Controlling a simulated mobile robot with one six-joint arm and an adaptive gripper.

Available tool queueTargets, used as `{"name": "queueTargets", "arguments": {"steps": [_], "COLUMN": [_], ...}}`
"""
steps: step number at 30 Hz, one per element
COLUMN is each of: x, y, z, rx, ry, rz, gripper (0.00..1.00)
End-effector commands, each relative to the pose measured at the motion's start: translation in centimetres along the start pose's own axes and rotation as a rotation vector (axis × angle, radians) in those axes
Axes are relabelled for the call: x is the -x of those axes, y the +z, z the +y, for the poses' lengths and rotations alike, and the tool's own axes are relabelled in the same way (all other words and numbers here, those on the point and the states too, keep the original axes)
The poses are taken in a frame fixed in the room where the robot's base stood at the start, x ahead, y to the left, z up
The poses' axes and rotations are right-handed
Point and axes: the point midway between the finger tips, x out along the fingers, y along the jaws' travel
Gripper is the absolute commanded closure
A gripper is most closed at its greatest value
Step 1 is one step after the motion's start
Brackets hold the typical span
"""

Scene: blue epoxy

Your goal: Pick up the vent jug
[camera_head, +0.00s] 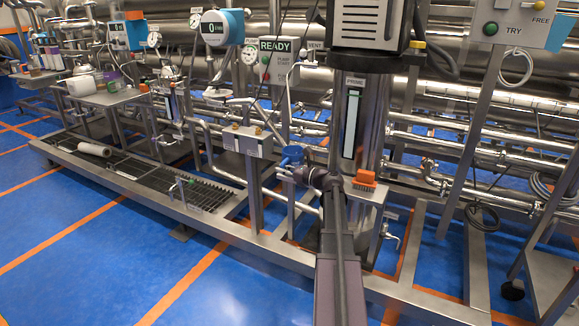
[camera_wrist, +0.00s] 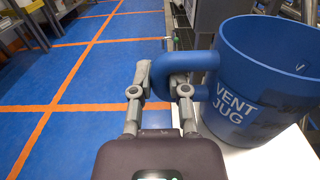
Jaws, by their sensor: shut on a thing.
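The vent jug (camera_wrist: 262,75) is a blue open-topped jug with "VENT JUG" in white letters, on the right of the wrist view. Its handle (camera_wrist: 205,60) points left toward my gripper (camera_wrist: 168,85), whose fingers are shut on it. A white surface (camera_wrist: 250,158) shows beneath the jug; I cannot tell whether the jug touches it. In the head view the jug (camera_head: 292,155) is small and blue, at the end of my arm, and partly hidden by my gripper (camera_head: 298,174).
A steel column (camera_head: 362,115) and pipes stand close behind. A low frame with grating (camera_head: 150,178) runs to the left. Blue floor (camera_head: 90,260) with orange lines is clear at front left.

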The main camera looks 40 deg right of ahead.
Motion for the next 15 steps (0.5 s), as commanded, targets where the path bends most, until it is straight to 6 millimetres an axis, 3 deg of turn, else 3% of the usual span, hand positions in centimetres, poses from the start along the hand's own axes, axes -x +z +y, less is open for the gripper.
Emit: {"name": "queueTargets", "arguments": {"steps": [15], "x": [0.0], "y": [1.5], "z": [0.0], "rx": [0.0], "ry": [0.0], "rz": [0.0], "gripper": [1.0]}}
